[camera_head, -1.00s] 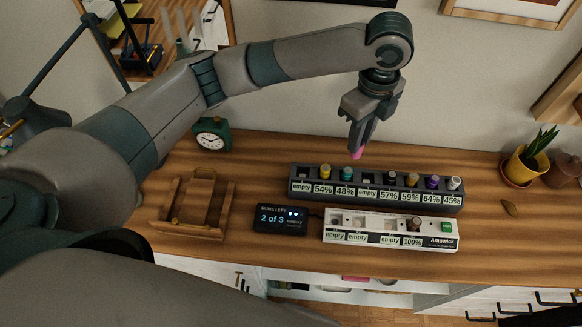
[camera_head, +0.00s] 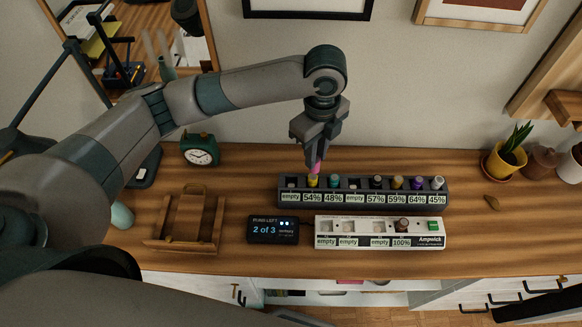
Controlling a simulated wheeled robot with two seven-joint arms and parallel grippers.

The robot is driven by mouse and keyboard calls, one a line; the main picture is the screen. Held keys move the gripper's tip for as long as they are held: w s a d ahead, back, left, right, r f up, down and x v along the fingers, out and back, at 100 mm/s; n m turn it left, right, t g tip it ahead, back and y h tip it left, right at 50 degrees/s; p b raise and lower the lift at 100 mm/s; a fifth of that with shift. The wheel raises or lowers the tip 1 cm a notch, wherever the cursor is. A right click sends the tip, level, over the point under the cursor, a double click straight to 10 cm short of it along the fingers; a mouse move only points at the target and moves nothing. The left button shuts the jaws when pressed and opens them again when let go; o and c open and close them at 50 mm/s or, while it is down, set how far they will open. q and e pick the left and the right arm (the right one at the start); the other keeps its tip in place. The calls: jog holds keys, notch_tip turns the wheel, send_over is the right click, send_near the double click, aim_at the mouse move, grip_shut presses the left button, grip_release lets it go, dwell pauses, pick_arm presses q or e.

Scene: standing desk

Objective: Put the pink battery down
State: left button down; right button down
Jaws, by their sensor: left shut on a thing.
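My left gripper (camera_head: 316,152) is shut on the pink battery (camera_head: 315,167) and points down. The battery shows just above the yellow battery (camera_head: 312,181) of the dark rack (camera_head: 364,204); whether it is over or behind the rack I cannot tell. The rack's labels read empty, 54%, 48%, empty, 57%, 59%, 64%, 45%. Its first slot and the slot right of the teal battery (camera_head: 334,181) are empty. The white charger (camera_head: 345,242) in front holds a brown battery (camera_head: 402,225) labelled 100%; its other visible labels read empty. My right gripper is not in view.
A small display (camera_head: 273,230) reading "2 of 3" stands left of the charger. A wooden stand (camera_head: 187,222) and a green clock (camera_head: 200,151) are further left. A yellow plant pot (camera_head: 503,162) is at the right. The desk right of the charger is mostly clear.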

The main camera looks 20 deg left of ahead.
pick_arm(q)
jog(key=s+a+f+p, duration=0.1)
jog(key=a+f, duration=0.2)
jog(key=a, duration=0.2)
jog(key=shift+s+a+f+p, duration=0.2)
jog(key=shift+s+a+p, duration=0.1)
jog(key=shift+s, duration=0.1)
notch_tip(320, 180, down, 3)
jog(key=shift+p, duration=0.85)
jog(key=shift+f, duration=0.5)
jog(key=shift+f, duration=0.15)
jog(key=c, duration=1.6)
grip_release()
